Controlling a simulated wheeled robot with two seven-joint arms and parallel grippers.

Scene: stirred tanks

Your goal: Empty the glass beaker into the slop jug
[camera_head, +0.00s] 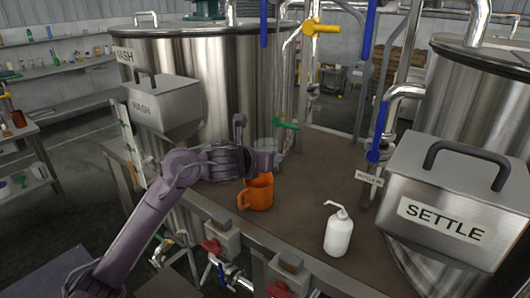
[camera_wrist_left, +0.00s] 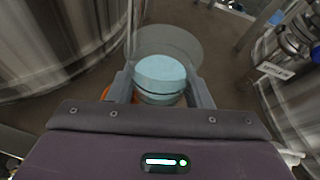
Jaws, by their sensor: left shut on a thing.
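The glass beaker (camera_head: 266,146) is held in my left gripper (camera_head: 256,160), just above the orange slop jug (camera_head: 258,195) on the brown deck. In the left wrist view my left gripper (camera_wrist_left: 160,92) is shut around the clear beaker (camera_wrist_left: 178,42), with a pale blue, disc-like content (camera_wrist_left: 160,72) between the fingers. The beaker's exact tilt is hard to tell. Only a sliver of the orange jug (camera_wrist_left: 105,92) shows behind the left finger. My right gripper is in neither view.
The WASH tank (camera_head: 215,75) is behind left, and the SETTLE box (camera_head: 455,195) is at right. Pipes with green and blue valve handles rise behind. The deck between jug and bottle is clear.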

